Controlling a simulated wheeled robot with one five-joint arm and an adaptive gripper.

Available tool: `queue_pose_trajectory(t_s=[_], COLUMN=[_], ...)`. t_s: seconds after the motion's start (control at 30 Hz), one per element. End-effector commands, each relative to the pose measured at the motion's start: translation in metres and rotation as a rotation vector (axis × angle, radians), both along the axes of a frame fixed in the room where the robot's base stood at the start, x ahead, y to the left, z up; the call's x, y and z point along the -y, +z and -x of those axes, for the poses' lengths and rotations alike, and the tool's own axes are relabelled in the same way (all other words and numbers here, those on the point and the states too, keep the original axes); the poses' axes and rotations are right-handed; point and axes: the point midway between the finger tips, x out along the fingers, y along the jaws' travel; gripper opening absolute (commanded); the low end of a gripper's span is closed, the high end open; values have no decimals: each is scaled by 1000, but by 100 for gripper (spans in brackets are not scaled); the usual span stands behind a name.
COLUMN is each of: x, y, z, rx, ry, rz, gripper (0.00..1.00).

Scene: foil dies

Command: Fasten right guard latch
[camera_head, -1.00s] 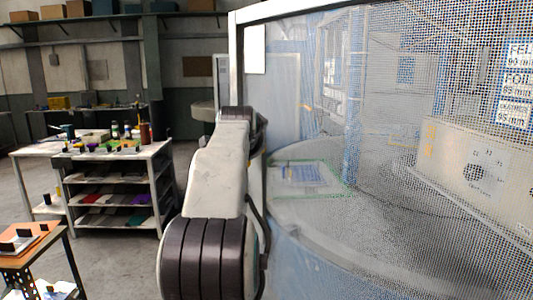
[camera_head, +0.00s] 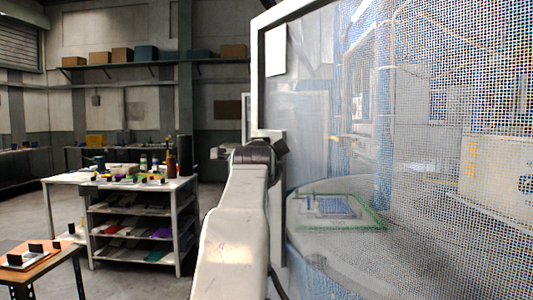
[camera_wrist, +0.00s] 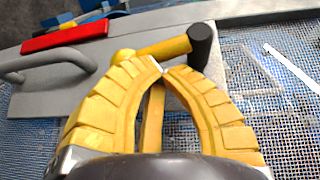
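In the wrist view, my gripper (camera_wrist: 164,69) has its two yellow fingers arched together, tips almost meeting, with nothing clearly held between them. Just beyond the tips lies a yellow latch lever (camera_wrist: 163,48) with a dark round knob (camera_wrist: 200,43) at its right end. I cannot tell whether the tips touch the lever. The lever sits by the guard's grey metal frame (camera_wrist: 110,57). In the head view, the mesh guard (camera_head: 420,120) and its pale frame post (camera_head: 262,75) stand at the right. My arm hides the latch and gripper there.
A grey pull handle (camera_wrist: 45,64) and a red bar (camera_wrist: 64,37) are left of the lever. Behind the mesh is a round table with a green-edged plate (camera_head: 340,212). A shelved bench (camera_head: 140,186) and an orange-topped table (camera_head: 38,262) stand left, with floor between.

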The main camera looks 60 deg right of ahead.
Motion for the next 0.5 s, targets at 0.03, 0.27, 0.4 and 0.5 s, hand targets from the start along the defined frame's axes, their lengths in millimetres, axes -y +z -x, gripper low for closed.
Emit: queue_pose_trajectory(t_s=[0.03, 0.27, 0.4, 0.5], x=[1, 3, 4, 4], y=[-6, -5, -6, -7], z=[-1, -4, -5, -6], rx=[13, 34, 34, 33], ry=[1, 3, 4, 5], rz=[7, 20, 19, 18], gripper=[0, 0, 0, 0])
